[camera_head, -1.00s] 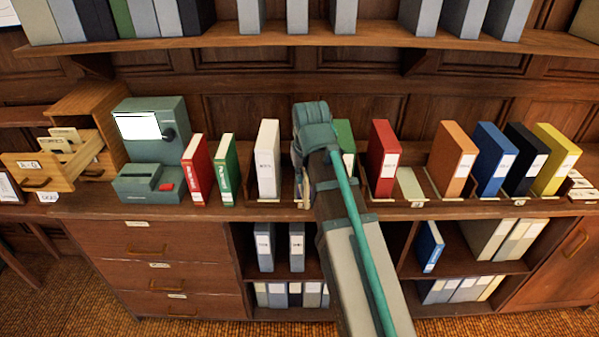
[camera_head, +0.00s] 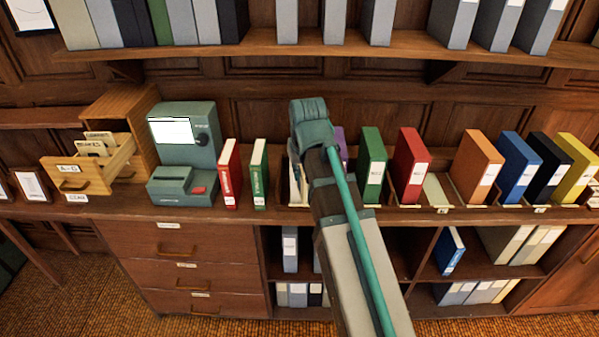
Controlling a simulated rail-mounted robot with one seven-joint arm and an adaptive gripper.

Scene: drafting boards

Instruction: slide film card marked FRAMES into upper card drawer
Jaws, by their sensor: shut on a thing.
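A wooden card cabinet (camera_head: 122,105) stands at the left of the counter. Its drawer (camera_head: 72,181) is pulled out toward the front left and carries a small white label on its face. Several cream cards (camera_head: 90,149) with dark lettering stand upright in it; the lettering is too small to read surely. My arm reaches up through the middle of the picture, with its teal wrist in front of the binders. My gripper's fingers and anything between them are hidden behind the arm. I cannot make out a card marked FRAMES.
A teal reader (camera_head: 187,135) with a lit screen stands right of the cabinet. Red (camera_head: 229,170) and green (camera_head: 259,172) books follow, then a row of upright binders (camera_head: 478,165). A shelf (camera_head: 330,52) of grey binders runs above. The counter front left of my arm is clear.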

